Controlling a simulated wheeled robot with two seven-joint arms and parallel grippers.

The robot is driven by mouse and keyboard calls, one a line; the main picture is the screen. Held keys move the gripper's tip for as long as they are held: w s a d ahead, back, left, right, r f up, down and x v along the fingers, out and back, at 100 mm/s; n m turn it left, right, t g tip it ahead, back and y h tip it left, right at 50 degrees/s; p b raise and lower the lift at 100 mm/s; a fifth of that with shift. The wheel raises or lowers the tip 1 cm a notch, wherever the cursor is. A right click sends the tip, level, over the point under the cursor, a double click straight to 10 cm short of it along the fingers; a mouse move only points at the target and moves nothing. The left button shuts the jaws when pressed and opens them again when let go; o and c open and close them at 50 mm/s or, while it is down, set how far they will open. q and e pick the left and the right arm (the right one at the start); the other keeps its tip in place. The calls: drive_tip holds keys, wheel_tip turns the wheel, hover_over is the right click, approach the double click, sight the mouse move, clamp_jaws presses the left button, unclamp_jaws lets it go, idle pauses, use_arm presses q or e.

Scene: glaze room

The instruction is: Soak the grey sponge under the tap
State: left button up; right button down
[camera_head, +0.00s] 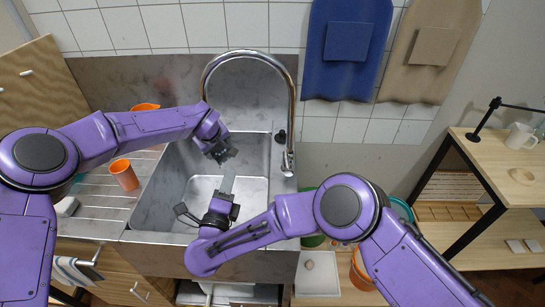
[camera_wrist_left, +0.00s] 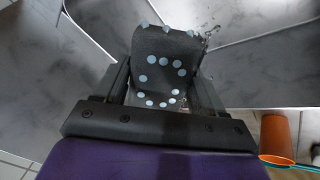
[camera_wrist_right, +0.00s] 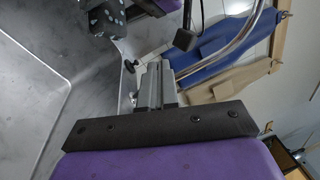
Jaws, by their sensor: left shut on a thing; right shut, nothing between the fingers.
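My left gripper (camera_head: 223,152) is shut on the grey sponge (camera_wrist_left: 165,65) and holds it over the sink basin. The sponge is dark grey with several pale, drop-like dots on its face. It also shows at the top of the right wrist view (camera_wrist_right: 105,18). The chrome tap (camera_head: 247,53) arches over the back of the sink; my left forearm hides its spout end. My right gripper (camera_head: 228,184) is shut and empty, low over the basin in front of the left one. Its closed fingers also show in the right wrist view (camera_wrist_right: 158,85).
The steel sink (camera_head: 160,200) has a ribbed drainer on its left, with an orange cup (camera_head: 123,174). A small black knob (camera_head: 281,136) sits on the rim near the tap base. Blue (camera_head: 345,75) and beige (camera_head: 425,70) cloths hang behind. A shelf (camera_head: 500,165) stands right.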

drive_tip(key=m+h, duration=0.1)
drive_tip(key=m, duration=0.5)
use_arm(q)
drive_tip(key=shift+d, duration=0.1)
use_arm(e)
drive_tip(key=m+g+h, duration=0.4)
drive_tip(key=m+h, duration=0.3)
drive_tip(key=m, duration=2.3)
approach(287, 160)
drive_tip(key=w+a+r, duration=0.1)
drive_tip(key=w+r, duration=0.2)
drive_tip(key=w, duration=0.3)
drive_tip(key=d, duration=0.3)
drive_tip(key=shift+w+d+r, duration=0.1)
drive_tip(key=shift+r, duration=0.25)
